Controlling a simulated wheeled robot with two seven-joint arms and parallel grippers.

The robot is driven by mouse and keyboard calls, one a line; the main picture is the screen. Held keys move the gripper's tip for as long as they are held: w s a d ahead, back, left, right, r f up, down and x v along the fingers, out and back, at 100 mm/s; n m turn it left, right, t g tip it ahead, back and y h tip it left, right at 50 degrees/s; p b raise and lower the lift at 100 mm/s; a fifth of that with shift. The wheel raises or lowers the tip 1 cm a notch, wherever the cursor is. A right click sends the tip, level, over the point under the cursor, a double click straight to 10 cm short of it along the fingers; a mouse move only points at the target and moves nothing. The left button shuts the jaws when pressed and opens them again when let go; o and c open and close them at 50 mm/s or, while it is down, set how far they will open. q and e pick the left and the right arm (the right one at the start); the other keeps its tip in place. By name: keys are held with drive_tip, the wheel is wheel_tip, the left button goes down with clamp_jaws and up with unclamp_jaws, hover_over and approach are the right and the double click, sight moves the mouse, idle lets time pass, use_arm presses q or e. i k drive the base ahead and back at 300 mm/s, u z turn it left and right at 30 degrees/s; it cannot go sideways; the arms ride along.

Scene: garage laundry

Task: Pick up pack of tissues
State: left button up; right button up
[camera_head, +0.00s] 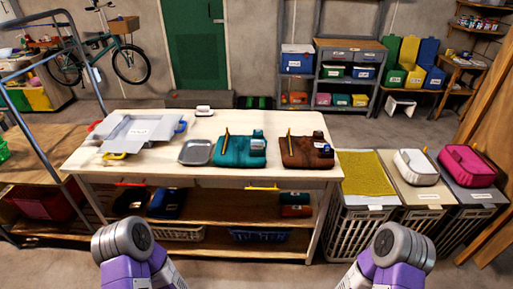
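I cannot say for sure which item is the pack of tissues. A small white pack (204,110) lies near the back edge of the pale table (188,124). Another small pale packet (258,144) lies on the teal bag (231,152), and a small blue-and-white item (322,147) lies on the brown bag (298,152). Only my two purple arm links with grey round joints show at the bottom edge. Both arms are short of the table in the picture, and neither gripper is in view.
A grey tray (196,152) and a labelled grey-white item (140,130) are on the table's left. Baskets at right carry a yellow cloth (368,173), a white bag (416,167) and a pink bag (467,165). A metal rail (78,60) rises at left. The table's front left is bare.

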sight(258, 145)
drive_tip(key=z, duration=0.25)
drive_tip(key=k, duration=0.3)
drive_tip(key=z, duration=1.85)
drive_tip(key=i, duration=0.2)
drive_tip(key=u, duration=1.15)
drive_tip(key=i, duration=1)
drive_tip(key=u, duration=1)
